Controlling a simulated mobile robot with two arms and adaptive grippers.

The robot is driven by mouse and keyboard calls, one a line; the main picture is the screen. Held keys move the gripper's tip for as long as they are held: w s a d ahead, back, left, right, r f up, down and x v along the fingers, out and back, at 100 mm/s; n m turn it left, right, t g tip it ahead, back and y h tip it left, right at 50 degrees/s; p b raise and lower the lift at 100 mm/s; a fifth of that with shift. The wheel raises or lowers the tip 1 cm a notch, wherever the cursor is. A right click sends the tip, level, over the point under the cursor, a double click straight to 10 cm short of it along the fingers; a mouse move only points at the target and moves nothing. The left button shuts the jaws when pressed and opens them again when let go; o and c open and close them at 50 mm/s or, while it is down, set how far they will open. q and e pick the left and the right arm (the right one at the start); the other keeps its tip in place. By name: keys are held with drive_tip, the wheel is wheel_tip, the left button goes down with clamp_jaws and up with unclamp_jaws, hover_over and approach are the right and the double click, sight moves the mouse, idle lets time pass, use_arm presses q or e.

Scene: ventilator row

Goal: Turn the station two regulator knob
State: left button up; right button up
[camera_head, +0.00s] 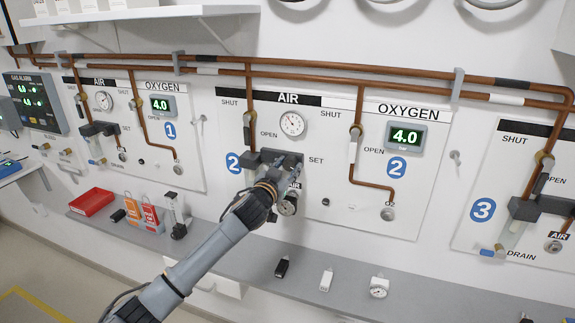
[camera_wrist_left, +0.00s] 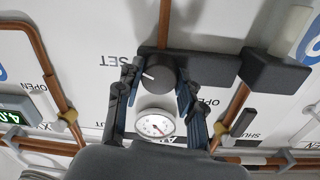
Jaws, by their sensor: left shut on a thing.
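The station two panel (camera_head: 335,210) is in the middle of the head view, with an AIR side and an OXYGEN side. My left gripper (camera_head: 284,168) reaches up to its AIR regulator block, by the SET mark. In the left wrist view, which is upside down, the dark round regulator knob (camera_wrist_left: 158,74) with a white pointer line sits between the two fingers of my left gripper (camera_wrist_left: 158,88). The fingers are shut on the knob's sides. In the head view the gripper hides most of the knob. My right gripper is not in view.
A round gauge (camera_wrist_left: 155,126) sits close beside the knob. Copper pipes (camera_head: 360,95) run over the panels. The oxygen display (camera_head: 405,137) reads 4.0. A grey shelf (camera_head: 255,258) below holds a red tray (camera_head: 92,202), a black part (camera_head: 282,268) and small white devices (camera_head: 326,280).

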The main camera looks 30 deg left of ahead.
use_arm(q)
drive_tip(key=m+p, duration=0.1)
drive_tip(key=m, duration=0.3)
drive_tip(key=shift+r+p, duration=0.1)
drive_tip(key=shift+p, duration=0.2)
drive_tip(key=m+p, duration=0.1)
drive_tip(key=m, duration=0.4)
drive_tip(key=shift+y, duration=0.3)
drive_tip(key=o, duration=1.2)
drive_tip(key=shift+s, duration=0.1)
drive_tip(key=v, duration=1.2)
drive_tip(key=shift+r, duration=0.1)
